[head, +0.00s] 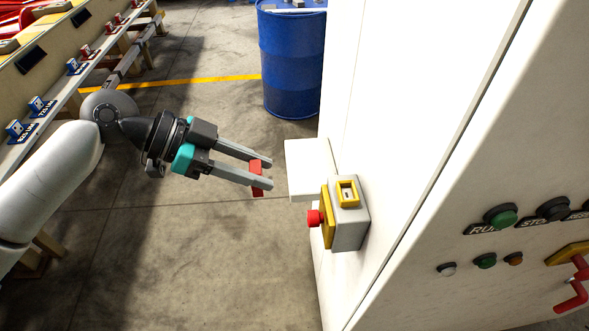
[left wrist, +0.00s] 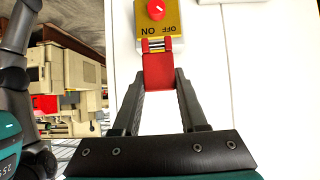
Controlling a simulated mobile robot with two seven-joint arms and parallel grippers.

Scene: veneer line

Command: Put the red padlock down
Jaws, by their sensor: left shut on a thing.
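The red padlock (head: 257,176) is between the fingertips of my left gripper (head: 264,175), which is shut on it. It hangs in the air left of the white cabinet's small shelf (head: 308,165), with a gap between them in the head view. In the left wrist view the padlock's red body (left wrist: 158,72) shows between the fingers, its shackle end toward the switch box. My right gripper is not in view.
The white cabinet (head: 400,120) fills the right side, with buttons and a red handle (head: 572,295). A blue drum (head: 292,62) stands behind. A bench rail with red and blue padlocks (head: 75,66) runs along the left. The floor between is open.

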